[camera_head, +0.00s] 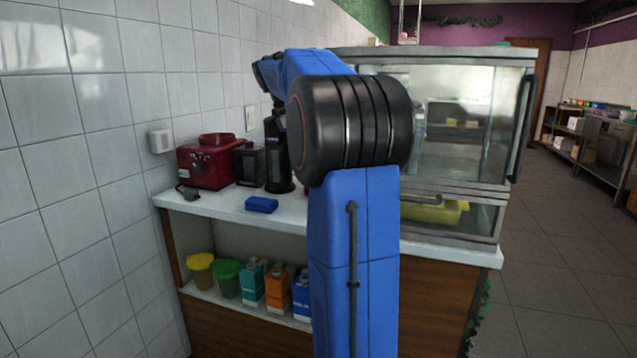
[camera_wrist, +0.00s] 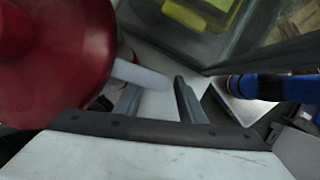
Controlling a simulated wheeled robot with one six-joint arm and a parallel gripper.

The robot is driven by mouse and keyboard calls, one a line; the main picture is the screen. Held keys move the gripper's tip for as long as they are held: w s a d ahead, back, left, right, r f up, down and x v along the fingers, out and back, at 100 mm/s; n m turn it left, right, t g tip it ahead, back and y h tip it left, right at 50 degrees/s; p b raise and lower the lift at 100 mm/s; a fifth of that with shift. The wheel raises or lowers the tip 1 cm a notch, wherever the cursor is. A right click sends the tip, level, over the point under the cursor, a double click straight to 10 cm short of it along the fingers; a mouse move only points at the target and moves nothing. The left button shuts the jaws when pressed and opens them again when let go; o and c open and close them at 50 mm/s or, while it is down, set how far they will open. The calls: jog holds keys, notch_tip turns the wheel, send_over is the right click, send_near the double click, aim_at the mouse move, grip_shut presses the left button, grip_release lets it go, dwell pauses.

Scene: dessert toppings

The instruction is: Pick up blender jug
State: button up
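I cannot clearly make out a blender jug in either view. A tall dark appliance (camera_head: 278,155) stands on the counter, partly covered by my arm; I cannot tell whether it includes the jug. In the wrist view, my gripper (camera_wrist: 155,88) is open, its two grey fingers apart. A large round red thing (camera_wrist: 60,45) fills the left side, close to the camera. A pale bar (camera_wrist: 140,74) beside it reaches toward the space near the fingertips; I see no grip on it. My gripper is not clearly visible in the head view.
A red machine (camera_head: 208,163), a dark box (camera_head: 250,161) and a blue block (camera_head: 261,204) are on the white counter (camera_head: 226,207). A glass case (camera_head: 465,120) stands at right, the tiled wall (camera_head: 80,170) at left. Tubs and cartons fill the shelf below.

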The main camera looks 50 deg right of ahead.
jog(key=shift+c, duration=0.5)
grip_shut()
dwell(0.8)
